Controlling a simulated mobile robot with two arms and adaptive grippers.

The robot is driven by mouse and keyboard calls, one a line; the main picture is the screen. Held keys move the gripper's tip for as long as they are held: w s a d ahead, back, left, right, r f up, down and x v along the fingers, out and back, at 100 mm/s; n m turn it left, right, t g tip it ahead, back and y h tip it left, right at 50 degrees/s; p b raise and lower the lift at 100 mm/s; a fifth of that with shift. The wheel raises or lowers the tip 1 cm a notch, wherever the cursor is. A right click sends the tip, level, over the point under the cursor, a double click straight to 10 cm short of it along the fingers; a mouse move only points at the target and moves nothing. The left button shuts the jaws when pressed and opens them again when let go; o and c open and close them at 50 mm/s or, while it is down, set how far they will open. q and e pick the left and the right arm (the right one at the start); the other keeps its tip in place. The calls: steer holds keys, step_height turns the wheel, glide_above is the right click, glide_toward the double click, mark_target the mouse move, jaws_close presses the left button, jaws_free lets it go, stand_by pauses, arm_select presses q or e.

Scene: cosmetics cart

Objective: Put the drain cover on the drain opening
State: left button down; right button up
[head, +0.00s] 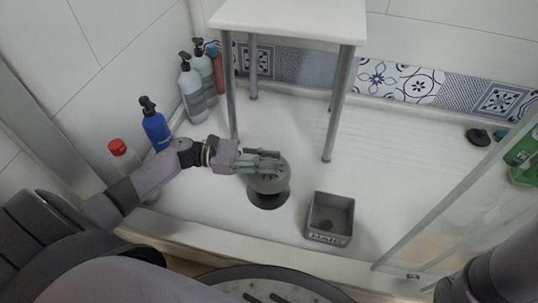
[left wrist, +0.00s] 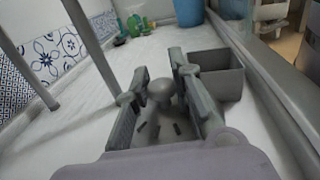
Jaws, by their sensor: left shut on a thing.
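The drain cover (head: 269,184) is a round grey disc with slots and a knob. My left gripper (head: 272,161) comes in from the left and is shut on the cover's knob, which shows between the fingers in the left wrist view (left wrist: 160,88). The dark round drain opening (head: 269,201) in the white shower floor lies under the cover, which hides much of it. Its dark near part shows below the cover's edge. Whether the cover touches the floor I cannot tell. My right gripper is outside the views.
A grey square bin (head: 318,236) stands right of the drain. A white stool (head: 290,17) stands behind it. Several bottles, one a blue pump bottle (head: 155,127), line the left wall. A glass panel (head: 455,200) is at the right.

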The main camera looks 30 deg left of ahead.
arm_select(q)
steer(key=shift+f+b, duration=0.35)
steer(key=shift+f, duration=0.1)
step_height(320, 180, down, 6)
steer(key=b, duration=0.4)
steer(key=shift+r, duration=0.15)
steer(key=shift+f, duration=0.5)
steer(key=c, duration=1.3)
jaws_free()
steer(key=shift+c, duration=0.2)
step_height(320, 180, up, 10)
steer(key=shift+f, duration=0.1)
steer(key=shift+s, duration=0.1)
